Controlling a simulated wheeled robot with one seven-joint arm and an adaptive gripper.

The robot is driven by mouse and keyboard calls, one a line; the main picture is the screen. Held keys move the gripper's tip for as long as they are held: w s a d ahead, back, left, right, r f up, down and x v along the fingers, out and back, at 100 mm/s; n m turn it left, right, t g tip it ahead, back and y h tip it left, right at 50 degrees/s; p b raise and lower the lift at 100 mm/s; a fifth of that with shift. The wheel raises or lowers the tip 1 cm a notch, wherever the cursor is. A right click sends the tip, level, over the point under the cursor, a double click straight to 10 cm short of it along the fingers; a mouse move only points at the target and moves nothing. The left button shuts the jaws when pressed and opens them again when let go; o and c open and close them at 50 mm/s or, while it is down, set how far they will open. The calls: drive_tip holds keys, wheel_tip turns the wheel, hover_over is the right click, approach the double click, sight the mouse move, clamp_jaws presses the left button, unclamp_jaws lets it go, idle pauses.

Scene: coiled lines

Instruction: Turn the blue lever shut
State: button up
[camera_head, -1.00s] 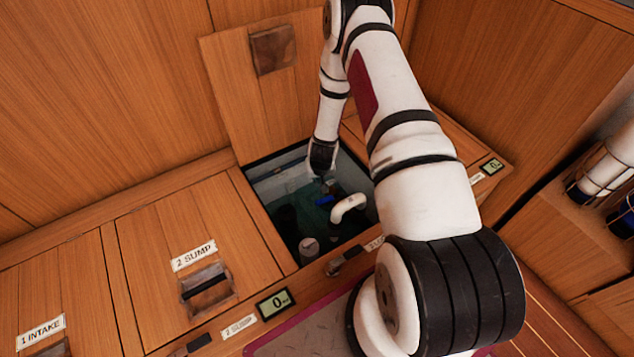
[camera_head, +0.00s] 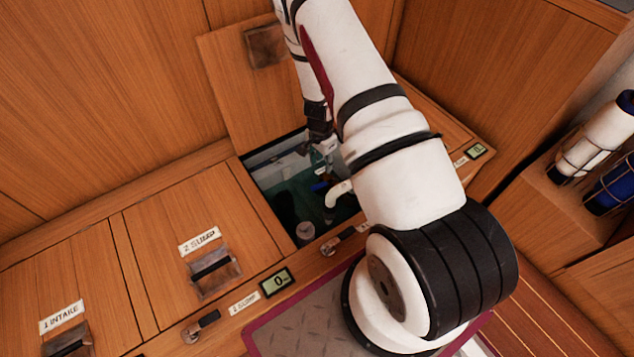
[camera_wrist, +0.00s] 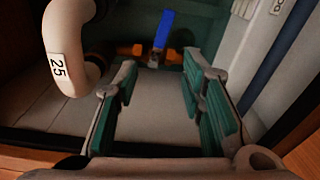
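The blue lever (camera_wrist: 164,29) shows in the wrist view at the top middle, upright in the picture above an orange fitting (camera_wrist: 135,50). In the head view the blue lever (camera_head: 319,187) is a small blue patch inside the open hatch, below my gripper. My gripper (camera_wrist: 158,82) is open in the wrist view, with its two green-padded fingers apart and nothing between them. The lever lies beyond the fingertips, roughly in line with the gap, apart from them. In the head view my gripper (camera_head: 328,148) reaches down into the hatch opening, partly hidden by my arm.
A cream bent pipe (camera_wrist: 69,45) marked 25 stands close left of my gripper. A pale wall with a dark blue stripe (camera_wrist: 268,69) lies on the right. The raised wooden hatch lid (camera_head: 247,100) leans behind my arm. A closed hatch labelled 2 SUMP (camera_head: 187,208) is left.

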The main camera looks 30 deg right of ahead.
drive_tip(key=a+r+m, duration=0.1)
drive_tip(key=r+m, duration=0.1)
drive_tip(key=m, duration=0.1)
drive_tip(key=b, duration=0.5)
approach(318, 186)
drive_tip(key=shift+y, duration=0.4)
drive_tip(key=f, duration=0.8)
drive_tip(key=shift+w+d, duration=0.2)
drive_tip(key=shift+d, duration=0.1)
clamp_jaws()
